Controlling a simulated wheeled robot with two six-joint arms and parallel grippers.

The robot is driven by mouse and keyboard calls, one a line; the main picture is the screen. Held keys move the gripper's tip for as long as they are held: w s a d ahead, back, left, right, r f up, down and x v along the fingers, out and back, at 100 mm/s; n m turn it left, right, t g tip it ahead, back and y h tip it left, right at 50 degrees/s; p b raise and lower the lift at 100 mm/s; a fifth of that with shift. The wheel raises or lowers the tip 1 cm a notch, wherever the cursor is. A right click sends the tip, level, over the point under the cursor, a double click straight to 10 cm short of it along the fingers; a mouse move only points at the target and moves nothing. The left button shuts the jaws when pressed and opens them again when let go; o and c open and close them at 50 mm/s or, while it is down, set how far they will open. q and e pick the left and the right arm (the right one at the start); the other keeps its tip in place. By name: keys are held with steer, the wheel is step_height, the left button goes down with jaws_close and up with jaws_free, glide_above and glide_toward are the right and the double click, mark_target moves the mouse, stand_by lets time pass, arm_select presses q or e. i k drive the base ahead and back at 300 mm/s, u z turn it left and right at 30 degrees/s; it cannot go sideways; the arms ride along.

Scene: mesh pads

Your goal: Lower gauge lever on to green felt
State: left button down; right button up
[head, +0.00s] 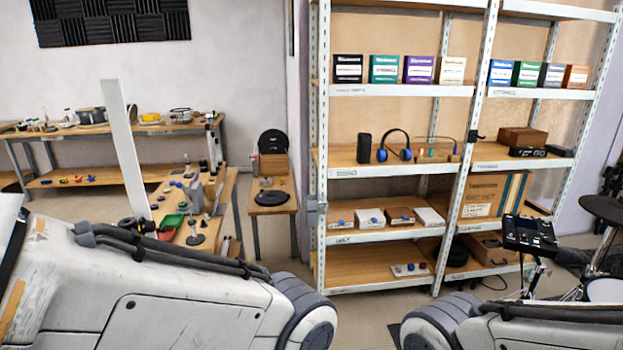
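A small flat green patch (173,221), possibly the green felt, lies on the wooden bench (222,207) at the left middle, beyond my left arm. I cannot make out a gauge lever for certain. A dark upright rod on a round base (196,240) stands on the bench to the right of the green patch. My two arms cross the bottom of the view, and neither gripper is in view. My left arm hides the near part of the bench.
A red item (166,234) lies just in front of the green patch. A tall white upright strip (126,155) stands at the bench's left. A metal shelf rack (398,236) with boxes and headphones (394,146) fills the right. Drum gear (533,237) stands far right.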

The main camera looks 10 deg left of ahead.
mark_target(179, 186)
steer(key=i, duration=3.35)
steer(key=u, duration=1.85)
